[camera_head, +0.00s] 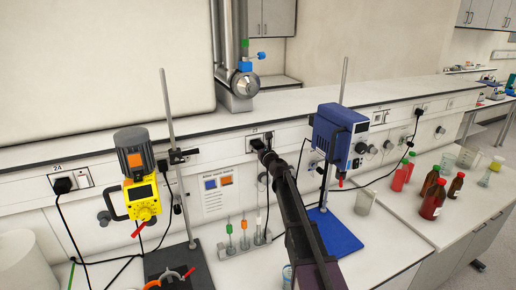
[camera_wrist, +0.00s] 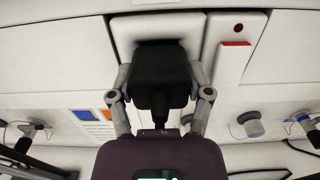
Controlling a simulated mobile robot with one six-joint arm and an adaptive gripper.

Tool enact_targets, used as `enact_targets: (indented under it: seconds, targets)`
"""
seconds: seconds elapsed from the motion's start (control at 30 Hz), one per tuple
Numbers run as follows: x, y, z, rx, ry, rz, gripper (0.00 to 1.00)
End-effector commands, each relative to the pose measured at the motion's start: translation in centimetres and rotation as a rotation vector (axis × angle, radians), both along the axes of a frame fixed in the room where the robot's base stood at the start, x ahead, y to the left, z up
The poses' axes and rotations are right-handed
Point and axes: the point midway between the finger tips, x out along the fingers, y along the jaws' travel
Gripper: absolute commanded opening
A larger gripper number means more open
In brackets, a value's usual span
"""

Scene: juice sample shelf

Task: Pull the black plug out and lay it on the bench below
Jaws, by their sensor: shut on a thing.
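The black plug (camera_wrist: 160,68) is at a white wall socket (camera_wrist: 195,22) in the wrist view. Its cord end points back towards my gripper (camera_wrist: 160,95), whose two fingers are shut on its sides. In the head view my gripper (camera_head: 268,154) reaches the socket panel in the middle of the wall strip, and the plug is mostly hidden behind it. I cannot tell whether the pins are fully in the socket. The white bench (camera_head: 242,272) lies below.
A yellow stirrer (camera_head: 142,197) on a stand is at the left, and a blue device (camera_head: 340,135) on a blue-based stand at the right. A small rack with colored-top tubes (camera_head: 244,240) stands below the socket. Red and brown bottles (camera_head: 433,200) are farther right. Another black plug (camera_head: 63,186) is at the left.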

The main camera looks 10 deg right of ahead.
Motion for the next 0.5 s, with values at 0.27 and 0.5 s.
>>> enact_targets:
  seconds: [0.27, 0.5]
  targets:
    - [-0.16, -0.06, 0.03, 0.001, 0.0, 0.0, 0.04]
    - [-0.49, -0.16, 0.0, 0.001, 0.0, 0.0, 0.04]
